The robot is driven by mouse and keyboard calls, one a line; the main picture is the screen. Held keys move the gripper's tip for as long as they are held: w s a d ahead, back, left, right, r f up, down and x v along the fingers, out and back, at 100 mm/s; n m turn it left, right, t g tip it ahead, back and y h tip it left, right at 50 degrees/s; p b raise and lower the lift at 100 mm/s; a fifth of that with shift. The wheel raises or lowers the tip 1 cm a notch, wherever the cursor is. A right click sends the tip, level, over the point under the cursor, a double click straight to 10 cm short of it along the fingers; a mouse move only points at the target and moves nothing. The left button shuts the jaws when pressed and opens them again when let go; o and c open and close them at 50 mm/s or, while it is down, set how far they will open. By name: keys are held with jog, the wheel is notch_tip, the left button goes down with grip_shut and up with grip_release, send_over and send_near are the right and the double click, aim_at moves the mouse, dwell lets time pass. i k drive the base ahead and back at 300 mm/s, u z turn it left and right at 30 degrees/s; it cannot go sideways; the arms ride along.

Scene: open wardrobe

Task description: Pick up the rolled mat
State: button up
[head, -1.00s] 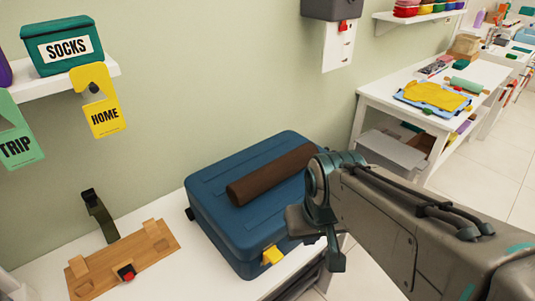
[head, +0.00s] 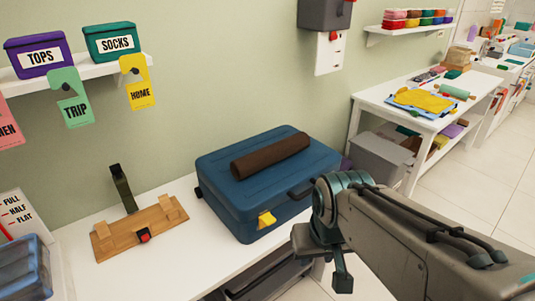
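The rolled mat (head: 270,155) is a dark brown cylinder. It lies on top of a closed blue suitcase (head: 225,180), slanting up to the right. The suitcase has a yellow latch and a dark handle on its front and rests on a white table (head: 185,245). My gripper (head: 325,268) is in front of the suitcase at its right, apart from the mat. Its fingers are too unclear from this angle to tell whether they are open or shut. Nothing shows held in it.
A wooden board with a red button (head: 125,238) and an upright dark strap lies left of the suitcase. A wall shelf above holds the TOPS bin (head: 38,57) and SOCKS bin (head: 110,43), with hanging tags. A grey bin (head: 378,165) stands right, by another table.

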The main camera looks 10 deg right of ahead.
aim_at(242, 168)
jog(key=z, duration=0.6)
jog(key=i, duration=1.1)
jog(key=u, duration=0.45)
